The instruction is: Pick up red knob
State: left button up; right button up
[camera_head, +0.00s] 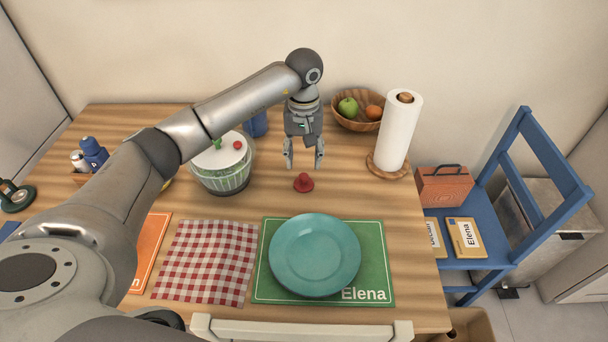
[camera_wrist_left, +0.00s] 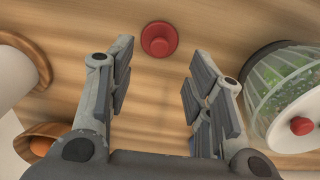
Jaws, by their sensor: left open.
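A small red knob (camera_head: 303,182) stands on the wooden table, behind the teal plate. It also shows in the left wrist view (camera_wrist_left: 159,39), at the top, between and beyond the fingertips. My left gripper (camera_head: 304,163) points down above the table, a little behind the knob. It is open and empty; its two fingers also show in the left wrist view (camera_wrist_left: 160,62). Another red knob (camera_head: 237,145) sits on the lid of the salad spinner (camera_head: 222,179), left of the gripper. My right gripper is not in view.
A paper towel roll (camera_head: 400,130) stands on its wooden base to the right, near a fruit bowl (camera_head: 343,118). A teal plate (camera_head: 315,254) lies on a green placemat (camera_head: 376,236) in front. Bare table surrounds the loose knob.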

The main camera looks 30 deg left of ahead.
aim_at(304, 175)
pick_arm(q)
notch_tip(304, 175, down, 2)
jog(key=shift+s+f, duration=0.1)
jog(key=shift+f, duration=0.05)
jog(key=f, duration=0.2)
jog(key=f+p, duration=0.1)
jog(key=f, duration=0.1)
jog(key=shift+w+f, duration=0.2)
jog(key=shift+f, duration=0.2)
jog(key=shift+a+f, duration=0.1)
jog(key=shift+f, duration=0.4)
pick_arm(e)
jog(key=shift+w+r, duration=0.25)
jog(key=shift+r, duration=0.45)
pick_arm(q)
jog(key=shift+c, duration=1)
jog(key=c, duration=0.8)
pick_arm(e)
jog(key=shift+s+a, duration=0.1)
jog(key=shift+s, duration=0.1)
